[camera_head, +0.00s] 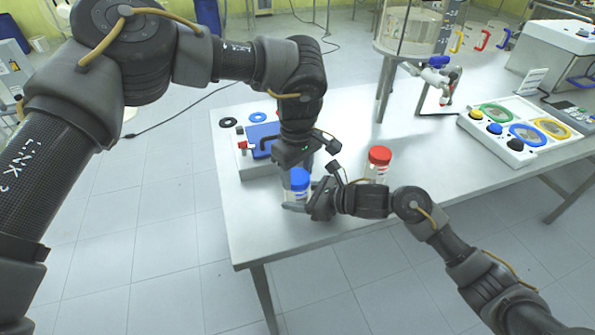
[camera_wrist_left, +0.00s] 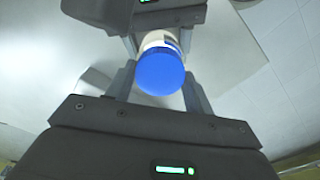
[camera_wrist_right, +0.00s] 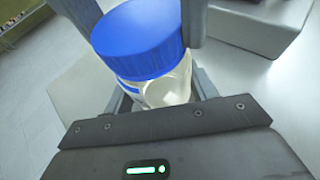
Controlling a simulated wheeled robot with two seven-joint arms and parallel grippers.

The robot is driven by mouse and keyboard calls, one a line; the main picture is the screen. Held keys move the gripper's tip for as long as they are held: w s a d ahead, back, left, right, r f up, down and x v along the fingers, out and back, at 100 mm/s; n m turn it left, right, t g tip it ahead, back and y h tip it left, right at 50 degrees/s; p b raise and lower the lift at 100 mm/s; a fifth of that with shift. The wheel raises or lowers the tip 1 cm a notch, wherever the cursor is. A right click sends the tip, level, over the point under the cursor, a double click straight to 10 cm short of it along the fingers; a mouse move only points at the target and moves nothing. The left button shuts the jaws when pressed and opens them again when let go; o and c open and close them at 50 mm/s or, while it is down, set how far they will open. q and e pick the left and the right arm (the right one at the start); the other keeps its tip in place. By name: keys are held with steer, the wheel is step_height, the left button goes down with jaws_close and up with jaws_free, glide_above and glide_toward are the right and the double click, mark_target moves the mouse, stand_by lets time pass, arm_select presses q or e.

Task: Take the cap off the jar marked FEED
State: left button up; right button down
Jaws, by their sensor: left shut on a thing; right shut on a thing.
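A clear jar (camera_wrist_right: 165,85) with a blue cap (camera_wrist_right: 140,38) stands near the front left of the table, and the blue cap also shows in the head view (camera_head: 299,179). No FEED lettering is readable. My left gripper (camera_head: 298,171) comes down from above and is shut on the blue cap, which shows between its fingers in the left wrist view (camera_wrist_left: 160,72). My right gripper (camera_head: 298,203) comes from the right and is shut on the jar's body below the cap. The cap sits on the jar's mouth. The grippers partly hide the jar.
A jar with a red cap (camera_head: 379,156) stands close to the right, behind my right wrist. A box with a blue panel (camera_head: 262,135) stands behind left. A glass reactor (camera_head: 412,28) and a panel with coloured rings (camera_head: 520,128) are farther back. The table's front edge is close.

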arm_select(q)
steer(key=n, duration=0.7)
steer(key=shift+n, duration=0.3)
steer(key=n, duration=2)
steer(key=shift+r, duration=0.1)
steer(key=n, duration=0.7)
steer(key=shift+n, duration=0.3)
steer(key=n, duration=1.2)
steer(key=shift+r, duration=0.1)
steer(key=n, duration=0.6)
steer(key=shift+w+r, duration=0.1)
steer(key=shift+r, duration=0.05)
steer(key=shift+r, duration=0.9)
